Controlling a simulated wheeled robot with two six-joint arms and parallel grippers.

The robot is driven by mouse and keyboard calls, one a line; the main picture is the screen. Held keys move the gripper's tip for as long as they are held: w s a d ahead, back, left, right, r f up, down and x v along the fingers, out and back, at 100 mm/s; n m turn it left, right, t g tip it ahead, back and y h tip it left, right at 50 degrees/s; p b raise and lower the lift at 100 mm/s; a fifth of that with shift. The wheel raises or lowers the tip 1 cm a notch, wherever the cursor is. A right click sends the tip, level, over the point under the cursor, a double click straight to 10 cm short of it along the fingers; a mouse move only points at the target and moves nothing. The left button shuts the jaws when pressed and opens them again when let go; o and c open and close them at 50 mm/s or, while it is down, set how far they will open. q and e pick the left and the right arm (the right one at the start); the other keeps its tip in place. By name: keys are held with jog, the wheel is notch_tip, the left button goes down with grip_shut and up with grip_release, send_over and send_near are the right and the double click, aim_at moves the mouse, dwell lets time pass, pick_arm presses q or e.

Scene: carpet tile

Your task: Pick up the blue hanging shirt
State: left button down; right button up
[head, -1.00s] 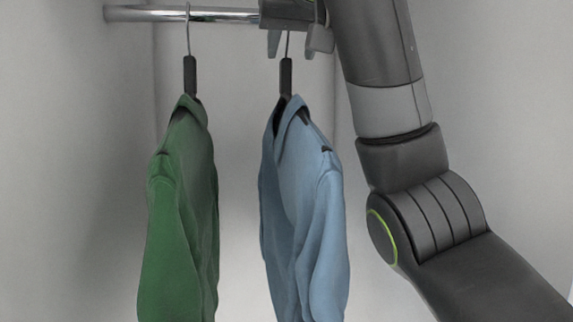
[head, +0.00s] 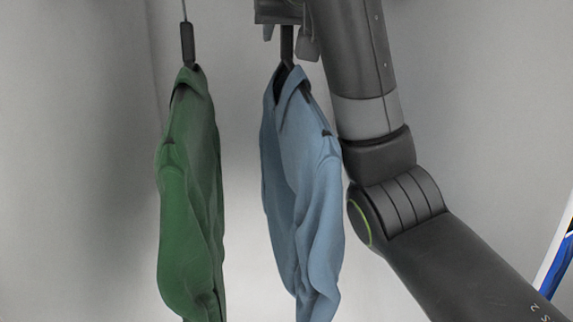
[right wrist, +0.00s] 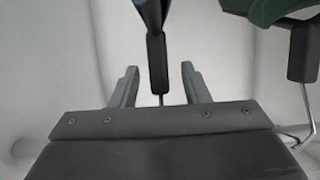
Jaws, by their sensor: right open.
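The blue shirt (head: 305,170) hangs on a black hanger (head: 287,42) in the middle of the head view. My right gripper (head: 288,46) is at the top of this hanger, with one finger on each side of its neck. In the right wrist view the gripper (right wrist: 160,70) is open, and the thin hook and black hanger neck (right wrist: 157,62) stand between its fingers. I cannot tell whether the fingers touch it. A small part of the blue shirt (right wrist: 188,6) shows at the top there. My left gripper is not in view.
A green shirt (head: 190,195) hangs to the left, on its own black hanger (head: 187,44), with a gap between the shirts. Pale walls surround them. A blue and white thing (head: 556,268) is cut off at the right edge. The head view does not show the rail.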

jog(key=shift+c, duration=0.4)
grip_shut()
jog(key=shift+r, duration=0.2)
